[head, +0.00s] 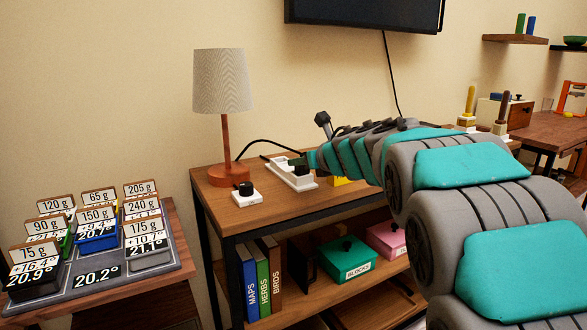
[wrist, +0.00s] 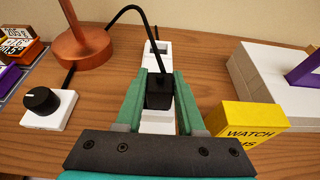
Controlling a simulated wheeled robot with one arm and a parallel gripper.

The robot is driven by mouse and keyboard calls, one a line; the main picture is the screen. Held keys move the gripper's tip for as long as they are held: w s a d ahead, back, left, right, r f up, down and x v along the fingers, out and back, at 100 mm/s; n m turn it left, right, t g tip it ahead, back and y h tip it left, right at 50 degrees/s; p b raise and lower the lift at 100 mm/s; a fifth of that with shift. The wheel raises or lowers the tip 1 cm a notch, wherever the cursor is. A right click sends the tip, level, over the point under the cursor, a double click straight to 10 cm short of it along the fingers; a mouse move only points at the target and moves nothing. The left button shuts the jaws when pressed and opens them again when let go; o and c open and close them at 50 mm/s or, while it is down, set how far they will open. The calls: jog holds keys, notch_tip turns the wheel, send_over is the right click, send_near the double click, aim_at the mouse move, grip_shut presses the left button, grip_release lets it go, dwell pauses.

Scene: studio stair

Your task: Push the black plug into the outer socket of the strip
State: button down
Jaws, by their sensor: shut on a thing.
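The black plug (wrist: 159,93) is between the two green fingers of my gripper (wrist: 160,80), which is shut on it. The plug is over the near part of the white strip (wrist: 157,62). An empty socket (wrist: 158,47) shows at the strip's far end. The plug hides what is under it, so I cannot tell whether its pins are in a socket. In the head view, my gripper (head: 300,163) reaches down over the white strip (head: 279,167), with the plug (head: 302,171) low between the fingers.
A lamp (head: 226,150) stands left of the strip, with a white dial box (wrist: 47,109) in front of it. A yellow box (wrist: 246,124) stands close on the right. A white case (wrist: 275,80) is behind that. Bare wood (wrist: 205,60) lies right of the strip.

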jog(key=c, duration=0.9)
grip_release()
jog(key=shift+a+f, duration=0.25)
jog(key=shift+f, duration=0.35)
jog(key=o, duration=0.4)
jog(key=shift+r, duration=0.15)
jog(key=b+v, duration=0.1)
jog(key=v, duration=0.9)
jog(key=shift+s+d+r, duration=0.1)
jog(key=shift+d+r, duration=0.15)
jog(key=shift+s+d+r, duration=0.25)
jog(key=shift+s+d, duration=0.05)
jog(key=shift+s, duration=0.3)
